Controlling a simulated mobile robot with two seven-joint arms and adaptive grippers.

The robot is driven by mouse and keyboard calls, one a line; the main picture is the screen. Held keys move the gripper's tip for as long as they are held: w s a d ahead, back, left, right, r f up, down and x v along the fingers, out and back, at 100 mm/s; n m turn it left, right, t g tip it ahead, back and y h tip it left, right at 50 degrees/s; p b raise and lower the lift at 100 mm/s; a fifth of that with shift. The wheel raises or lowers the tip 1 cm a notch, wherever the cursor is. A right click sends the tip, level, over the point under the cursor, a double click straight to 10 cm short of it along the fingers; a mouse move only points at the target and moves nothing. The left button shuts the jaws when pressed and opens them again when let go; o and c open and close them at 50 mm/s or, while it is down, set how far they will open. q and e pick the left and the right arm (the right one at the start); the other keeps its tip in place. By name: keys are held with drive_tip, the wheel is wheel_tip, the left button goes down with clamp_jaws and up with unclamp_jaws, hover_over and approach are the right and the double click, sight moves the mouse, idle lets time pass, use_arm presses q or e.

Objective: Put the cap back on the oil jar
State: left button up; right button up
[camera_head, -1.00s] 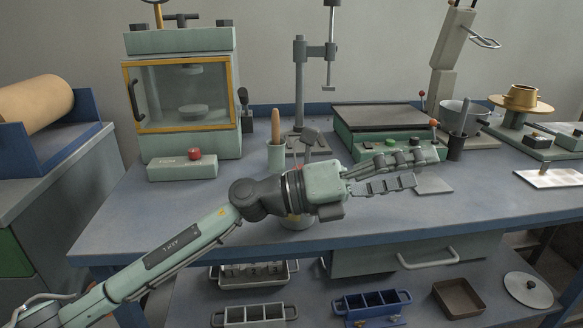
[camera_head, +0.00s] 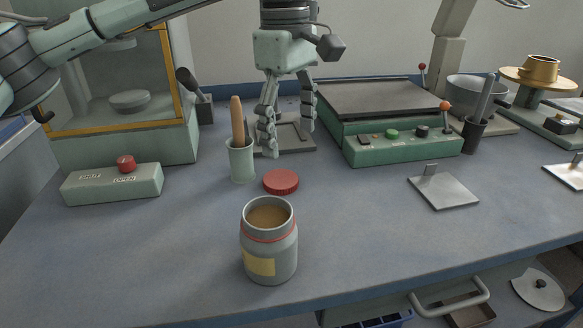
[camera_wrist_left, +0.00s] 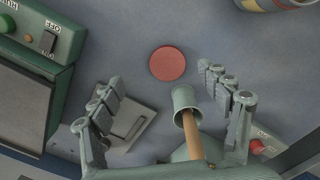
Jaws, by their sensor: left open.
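The oil jar (camera_head: 269,258) stands upright and uncapped near the bench's front edge; brown contents show through its mouth. Part of it shows at the top of the left wrist view (camera_wrist_left: 272,4). The red round cap (camera_head: 281,181) lies flat on the bench just behind the jar; it is also in the left wrist view (camera_wrist_left: 167,64). My left gripper (camera_head: 288,132) points down, open and empty, behind the cap and above the bench. In the left wrist view its fingers are spread below and either side of the cap. My right gripper is not in view.
A green cup (camera_head: 242,163) with a wooden-handled tool stands left of the cap, close to my left fingers. A control box with red button (camera_head: 112,184) is at left, a green hot plate unit (camera_head: 402,147) at right. Bench right of the jar is clear up to a metal plate (camera_head: 444,191).

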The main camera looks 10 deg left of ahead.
sight(280, 178)
use_arm(q)
drive_tip(key=shift+w+a+r, duration=0.2)
drive_tip(key=shift+a, duration=0.3)
drive_tip(key=shift+s, duration=0.15)
drive_tip(key=shift+f, duration=1.3)
drive_tip(key=shift+s+a+f, duration=0.1)
drive_tip(key=shift+a+f, duration=0.1)
drive_tip(key=shift+f, duration=1.1)
drive_tip(key=shift+s+a+f, duration=0.1)
drive_tip(key=shift+a+f, duration=0.05)
drive_tip(key=shift+f, duration=1.15)
drive_tip(key=c, duration=0.8)
